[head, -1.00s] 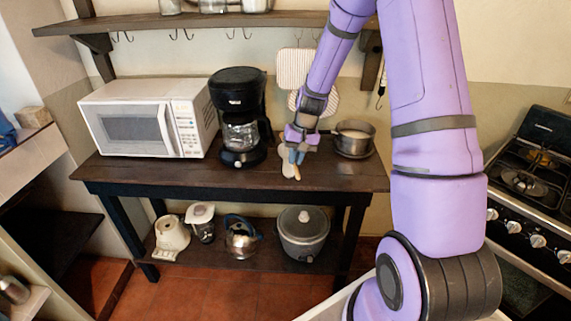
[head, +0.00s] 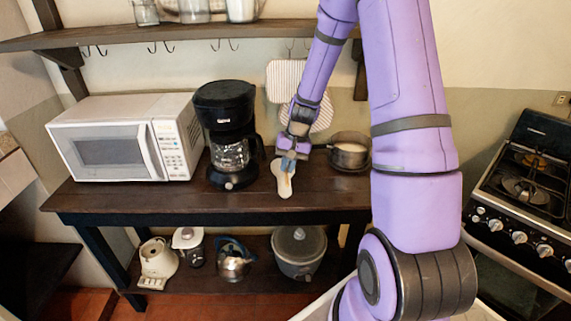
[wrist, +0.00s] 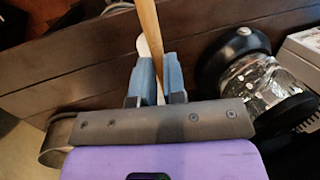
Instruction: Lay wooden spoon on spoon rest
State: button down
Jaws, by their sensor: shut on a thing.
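The wooden spoon (wrist: 149,30) shows in the wrist view as a light brown shaft running up from between my fingers. My gripper (wrist: 157,78) is shut on it. In the head view, my gripper (head: 288,163) is low over the dark tabletop, beside the coffee maker. The pale spoon rest (head: 283,190) lies flat on the tabletop under and in front of my gripper. A small pale part of the spoon rest (wrist: 141,46) shows beside the shaft in the wrist view. The spoon overlaps the rest in the head view; I cannot tell whether they touch. The spoon's bowl is not clearly visible.
A black coffee maker (head: 228,130) and a white microwave (head: 125,140) stand to the left on the table (head: 120,200). A metal pot (head: 350,152) stands close on the right. The table's front edge is clear.

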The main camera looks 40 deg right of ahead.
jog(key=shift+w+f, duration=0.1)
jog(key=shift+f, duration=3.7)
jog(key=shift+f, duration=0.85)
jog(key=c, duration=1.1)
grip_release()
jog(key=shift+r, duration=4)
